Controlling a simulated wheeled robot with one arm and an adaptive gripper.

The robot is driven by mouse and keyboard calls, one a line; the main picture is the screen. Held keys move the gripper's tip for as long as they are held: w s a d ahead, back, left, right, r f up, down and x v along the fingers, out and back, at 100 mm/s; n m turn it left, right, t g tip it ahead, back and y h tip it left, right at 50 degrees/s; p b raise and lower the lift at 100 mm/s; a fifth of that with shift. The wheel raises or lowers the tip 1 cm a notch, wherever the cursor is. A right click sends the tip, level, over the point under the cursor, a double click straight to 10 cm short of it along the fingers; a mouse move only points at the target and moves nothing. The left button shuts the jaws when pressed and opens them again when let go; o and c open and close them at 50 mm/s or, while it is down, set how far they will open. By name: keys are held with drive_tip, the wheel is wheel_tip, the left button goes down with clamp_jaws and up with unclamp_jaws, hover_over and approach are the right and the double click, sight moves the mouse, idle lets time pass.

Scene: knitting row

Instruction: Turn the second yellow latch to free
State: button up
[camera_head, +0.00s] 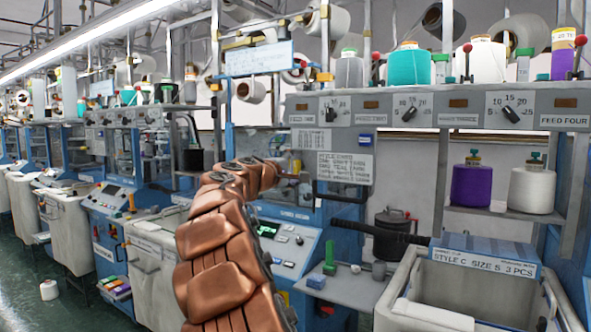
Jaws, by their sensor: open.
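My copper, segmented arm rises from the bottom middle and bends right at its top, in front of the machines. My gripper cannot be made out; the far end of the arm is hidden or too small to read. I cannot clearly pick out any yellow latch or which one is second. Small yellow parts show on the thread rail (242,41) and on a post (325,77), but I cannot tell whether they are latches. The nearest blue knitting machine (295,255) stands behind and right of my arm, partly covered by it.
A grey feed panel (440,108) with dials and red-knobbed levers crosses the upper right, with yarn cones above. A grey bin (455,285) fills the lower right. A small shelf (345,288) holds a green block (330,258).

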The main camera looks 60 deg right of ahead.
drive_tip(key=a, duration=1.2)
drive_tip(key=shift+s, duration=0.3)
drive_tip(key=s+a+f+y, duration=0.5)
drive_tip(key=a+f, duration=0.5)
drive_tip(key=s+a+f+m+y+p, duration=0.1)
drive_tip(key=s+a+f+y, duration=0.3)
drive_tip(key=a+f, duration=0.7)
drive_tip(key=s+a+f+m+y+p, duration=0.1)
drive_tip(key=s+a+f+y, duration=0.4)
drive_tip(key=s+a+f, duration=0.3)
drive_tip(key=a+f, duration=0.3)
drive_tip(key=shift+a+g+y, duration=0.25)
drive_tip(key=shift+g+y, duration=0.05)
drive_tip(key=s+a+f+y, duration=0.1)
drive_tip(key=s+a, duration=0.2)
drive_tip(key=a, duration=0.1)
drive_tip(key=s+a+f+n+g+y, duration=0.1)
drive_tip(key=s+a+f, duration=0.1)
drive_tip(key=s+a, duration=0.1)
drive_tip(key=s+a+f+y, duration=0.1)
drive_tip(key=s+a+f, duration=0.1)
drive_tip(key=a, duration=0.3)
drive_tip(key=shift+s+a+f+g+p, duration=0.15)
drive_tip(key=shift+s+g+p, duration=0.25)
drive_tip(key=shift+s, duration=0.2)
